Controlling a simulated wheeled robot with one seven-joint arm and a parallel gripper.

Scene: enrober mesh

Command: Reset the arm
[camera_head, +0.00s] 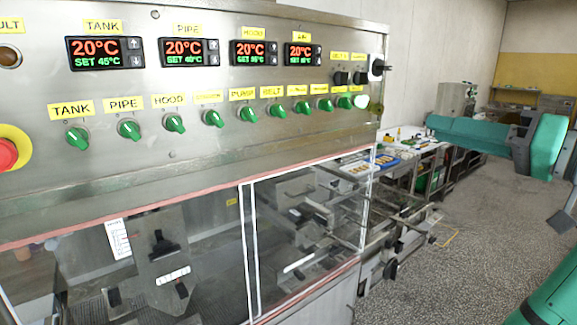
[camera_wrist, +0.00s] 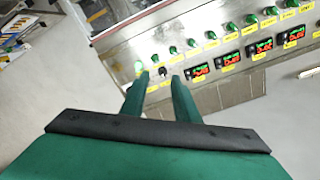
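My gripper (camera_wrist: 160,80) shows in the wrist view as two green fingers standing apart, with nothing between them. The control panel (camera_wrist: 215,55) lies beyond the fingertips and appears upside down there. In the head view my teal arm (camera_head: 470,133) reaches in from the right, over the aisle. The fingers cannot be made out there.
The enrober has a row of green knobs (camera_head: 174,123), red-digit displays (camera_head: 187,52) and a red stop button (camera_head: 6,153). A clear hood (camera_head: 195,260) is below. A bench (camera_head: 430,150) with small items stands behind. The speckled floor (camera_head: 480,240) at right is open.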

